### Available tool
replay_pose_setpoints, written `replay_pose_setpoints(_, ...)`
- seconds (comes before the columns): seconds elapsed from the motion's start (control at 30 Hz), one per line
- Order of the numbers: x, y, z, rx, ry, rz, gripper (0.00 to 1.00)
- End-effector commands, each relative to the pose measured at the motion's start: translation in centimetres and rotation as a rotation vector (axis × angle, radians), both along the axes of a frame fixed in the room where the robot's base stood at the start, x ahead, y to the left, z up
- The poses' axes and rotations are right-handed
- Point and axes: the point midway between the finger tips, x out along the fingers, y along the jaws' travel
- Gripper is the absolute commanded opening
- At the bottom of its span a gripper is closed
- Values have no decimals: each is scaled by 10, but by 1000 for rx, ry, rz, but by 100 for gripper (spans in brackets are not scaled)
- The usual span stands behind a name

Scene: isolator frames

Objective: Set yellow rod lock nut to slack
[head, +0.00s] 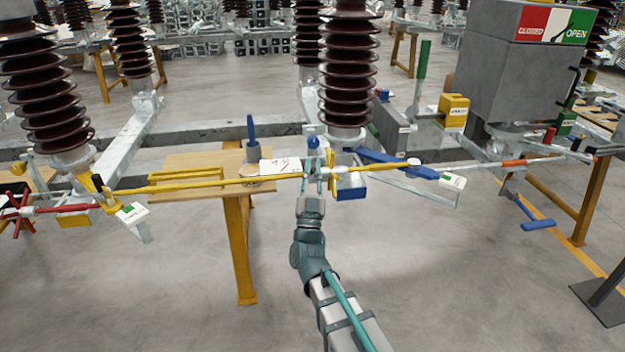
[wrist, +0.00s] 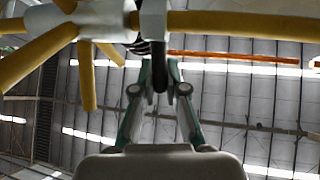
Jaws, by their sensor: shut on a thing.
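The yellow rod (head: 215,184) runs left to right across the head view; a length of it shows at the upper right of the wrist view (wrist: 245,25). A yellow spoked star wheel (head: 333,174) sits on it, large at the upper left of the wrist view (wrist: 40,52). Beside the wheel is a grey collar (wrist: 152,18), which looks like the lock nut, with a dark peg (wrist: 158,72) pointing toward me. My gripper (head: 313,174) reaches up to the rod left of the wheel. Its fingers (wrist: 159,88) are closed about the peg; the exact contact is partly hidden.
A wooden bench (head: 195,165) with yellow legs stands behind the rod. A blue arm (head: 385,160) and a blue block (head: 350,193) are close right of my gripper. Brown ribbed insulators (head: 347,70) rise behind. The floor in front is clear.

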Motion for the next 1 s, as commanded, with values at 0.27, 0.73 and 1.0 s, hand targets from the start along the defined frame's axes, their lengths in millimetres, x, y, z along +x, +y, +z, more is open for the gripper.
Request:
replay_pose_setpoints(0.27,-1,0,-2,6,-28,0,0)
replay_pose_setpoints(0.73,-1,0,-1,7,-30,0,29)
replay_pose_setpoints(1.0,-1,0,-1,7,-30,0,38)
